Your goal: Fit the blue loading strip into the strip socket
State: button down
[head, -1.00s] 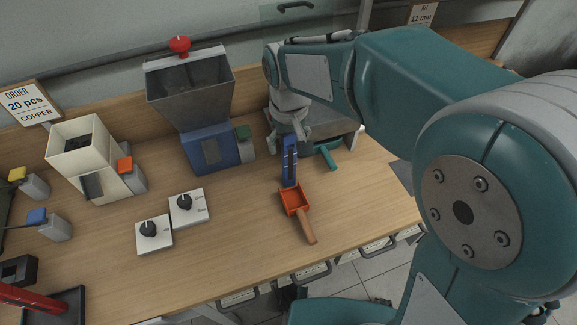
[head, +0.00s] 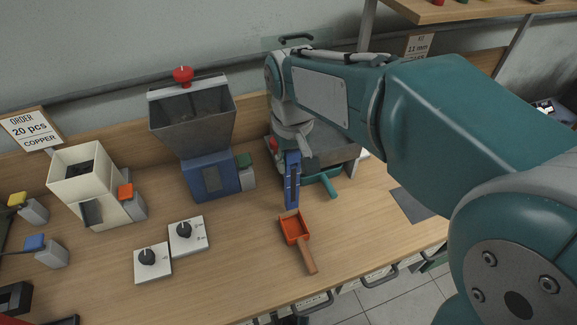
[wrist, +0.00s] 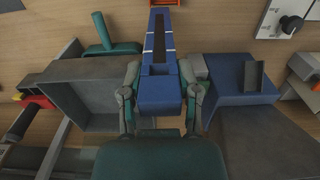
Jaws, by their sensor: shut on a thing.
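My gripper (head: 292,146) is shut on the blue loading strip (head: 292,185) at one end. In the head view the strip hangs down, its lower end just behind an orange scoop (head: 293,226). In the wrist view my gripper (wrist: 160,95) pinches the strip (wrist: 160,40) from both sides, and it points away from the palm, with a dark slot along its middle. I cannot tell whether its far end touches anything. I cannot make out the strip socket for certain. A grey machine with a tray (head: 333,150) and teal lever (head: 329,185) stands behind the strip.
A blue machine with a grey hopper (head: 192,113) and a red knob (head: 182,75) stands left of my gripper. A cream box (head: 84,172) is farther left. Two white dial boxes (head: 187,236) lie in front.

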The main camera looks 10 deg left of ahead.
jog(key=s+d+r, duration=0.7)
jog(key=s+r, duration=0.1)
jog(key=s, duration=0.2)
jog(key=shift+s+r, duration=0.2)
jog(key=shift+s, duration=0.2)
jog(key=shift+r, duration=0.15)
send_near(292, 182)
jog(key=s+d, duration=0.2)
jog(key=w+f, duration=0.1)
jog(key=f, duration=0.1)
jog(key=w+a+f, duration=0.2)
jog(key=f, duration=0.1)
jog(key=shift+w+a+f, duration=0.25)
jog(key=shift+w+f, duration=0.05)
jog(key=shift+w, duration=0.1)
jog(key=shift+w+a+f, duration=0.1)
jog(key=shift+w+f, duration=0.1)
jog(key=shift+f, duration=1.6)
